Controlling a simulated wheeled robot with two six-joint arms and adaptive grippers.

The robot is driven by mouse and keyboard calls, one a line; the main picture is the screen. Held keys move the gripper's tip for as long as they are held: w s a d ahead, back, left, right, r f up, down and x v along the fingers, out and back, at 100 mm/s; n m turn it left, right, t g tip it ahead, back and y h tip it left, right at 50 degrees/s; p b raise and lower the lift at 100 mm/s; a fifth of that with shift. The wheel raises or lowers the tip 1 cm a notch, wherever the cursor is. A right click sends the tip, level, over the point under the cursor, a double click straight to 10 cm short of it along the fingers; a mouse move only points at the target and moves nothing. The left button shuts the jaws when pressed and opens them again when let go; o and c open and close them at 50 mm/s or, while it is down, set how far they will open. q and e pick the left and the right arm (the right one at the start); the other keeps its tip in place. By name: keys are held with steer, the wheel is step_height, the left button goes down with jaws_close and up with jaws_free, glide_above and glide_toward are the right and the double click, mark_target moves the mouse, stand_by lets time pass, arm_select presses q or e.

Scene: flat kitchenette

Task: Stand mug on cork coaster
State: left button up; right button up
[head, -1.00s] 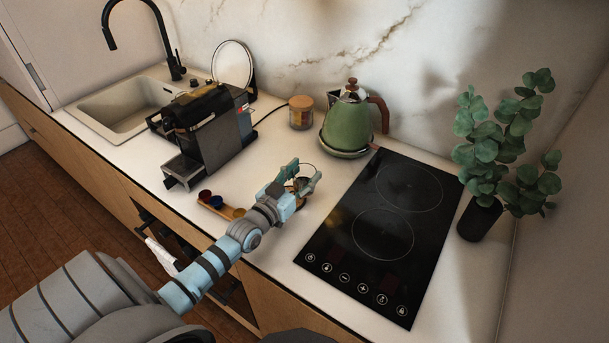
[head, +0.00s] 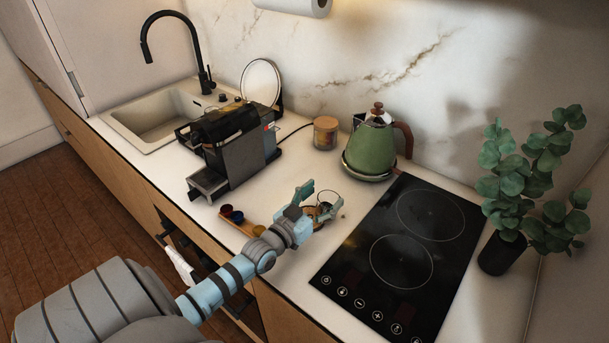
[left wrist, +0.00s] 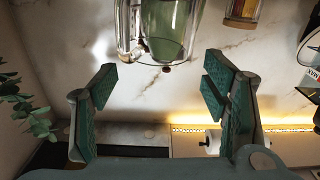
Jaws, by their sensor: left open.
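A small clear glass mug (head: 328,198) shows behind and between the fingers of my left gripper (head: 316,203) in the head view, over the counter left of the hob. My left gripper is open, with one finger on each side of the mug's lower part as seen here. A brown round patch, likely the cork coaster (head: 309,213), shows beneath the mug, partly covered by the fingers. I cannot tell whether the mug rests fully on it. In the left wrist view the open fingers (left wrist: 162,105) frame the backsplash, upside down. My right gripper is not in view.
A green kettle (head: 372,147) stands behind the mug, and the black hob (head: 400,255) lies to its right. A coffee machine (head: 235,150) and a wooden tray with small coloured cups (head: 237,218) are to the left.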

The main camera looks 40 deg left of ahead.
arm_select(q)
steer(key=s+p, duration=0.3)
steer(key=s, duration=0.8)
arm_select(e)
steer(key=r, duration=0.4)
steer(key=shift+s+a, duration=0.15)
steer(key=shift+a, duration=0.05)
arm_select(q)
steer(key=shift+w, duration=0.1)
steer(key=shift+d, duration=0.2)
